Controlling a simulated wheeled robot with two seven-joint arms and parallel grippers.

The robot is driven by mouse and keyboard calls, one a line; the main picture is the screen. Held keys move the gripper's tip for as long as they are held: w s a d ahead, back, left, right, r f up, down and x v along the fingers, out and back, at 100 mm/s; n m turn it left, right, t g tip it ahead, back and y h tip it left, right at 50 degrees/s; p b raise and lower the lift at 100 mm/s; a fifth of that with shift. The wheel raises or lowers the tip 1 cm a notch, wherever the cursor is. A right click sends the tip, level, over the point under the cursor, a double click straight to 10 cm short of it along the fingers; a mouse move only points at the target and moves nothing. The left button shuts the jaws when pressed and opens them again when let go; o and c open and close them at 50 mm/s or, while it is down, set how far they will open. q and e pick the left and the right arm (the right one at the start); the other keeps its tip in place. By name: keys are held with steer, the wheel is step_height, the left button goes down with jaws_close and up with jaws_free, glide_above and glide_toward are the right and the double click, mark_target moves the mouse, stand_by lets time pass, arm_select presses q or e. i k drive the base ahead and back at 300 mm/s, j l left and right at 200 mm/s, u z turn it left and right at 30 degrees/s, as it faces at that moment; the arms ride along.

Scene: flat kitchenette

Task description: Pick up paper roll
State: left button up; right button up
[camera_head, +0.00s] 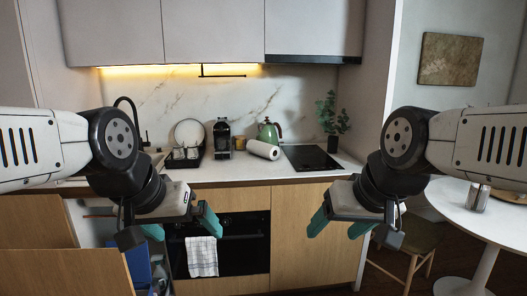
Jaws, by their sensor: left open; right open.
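The white paper roll (263,149) lies on its side on the kitchen counter, left of the black hob and in front of the green kettle. My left gripper (182,222) is open and empty, in front of the counter and to the left of the roll in the picture. My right gripper (340,222) is open and empty, in front of the counter and to the right of the roll. Both grippers have teal fingers and are apart from the roll.
A green kettle (268,131), a coffee machine (222,140) and a dish rack with plates (189,134) stand near the roll. A black hob (310,158) and a plant (331,117) are to its right. A round white table (480,222) stands at right. An open drawer or door (70,272) is lower left.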

mark_target(265, 150)
steer(key=i+j, duration=0.15)
steer(key=i, duration=0.35)
steer(key=i+j, duration=0.2)
steer(key=i, duration=0.3)
steer(key=i+j+z, duration=0.1)
steer(key=i, duration=0.4)
steer(key=i+j, duration=0.3)
steer(key=i, duration=0.2)
steer(key=i+j, duration=0.2)
steer(key=i, duration=0.3)
steer(key=l+z, duration=0.05)
